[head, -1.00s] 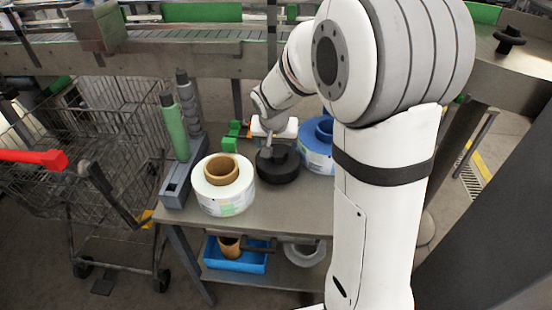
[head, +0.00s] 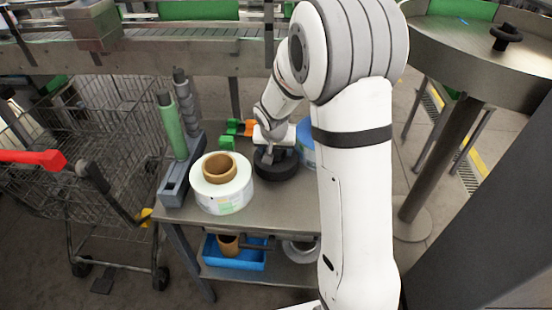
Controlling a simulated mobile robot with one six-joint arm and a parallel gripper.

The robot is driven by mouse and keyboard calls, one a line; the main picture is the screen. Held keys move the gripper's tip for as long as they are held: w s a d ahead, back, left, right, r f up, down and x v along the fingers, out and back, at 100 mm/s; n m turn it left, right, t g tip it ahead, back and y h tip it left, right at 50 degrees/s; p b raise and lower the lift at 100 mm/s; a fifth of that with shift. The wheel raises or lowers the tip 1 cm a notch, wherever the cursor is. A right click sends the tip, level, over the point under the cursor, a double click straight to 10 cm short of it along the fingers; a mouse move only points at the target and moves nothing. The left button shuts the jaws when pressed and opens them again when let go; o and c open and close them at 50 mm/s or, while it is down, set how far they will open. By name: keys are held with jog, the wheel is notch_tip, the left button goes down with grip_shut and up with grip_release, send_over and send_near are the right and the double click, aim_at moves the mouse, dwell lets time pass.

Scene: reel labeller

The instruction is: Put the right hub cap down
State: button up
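A black round hub cap (head: 277,167) lies flat on the steel table (head: 245,222), between the white label reel and the blue reel. My gripper (head: 269,151) is right at its top, pointing down. The fingertips are small and dark against the cap, so I cannot tell whether they are open or shut on its knob. The cap looks level and low at the table top; whether it touches the surface is not clear. Another black piece with a knob (head: 508,38) stands on the round steel table at the upper right.
A white label reel (head: 222,195) stands left of the cap. A blue reel (head: 306,143) is partly hidden behind my arm. Green blocks (head: 236,129) lie behind. A grey holder (head: 178,180) with upright rollers is at the left. A blue bin (head: 235,256) sits below. A wire cart (head: 85,150) stands left.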

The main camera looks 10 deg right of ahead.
jog(key=c, duration=1)
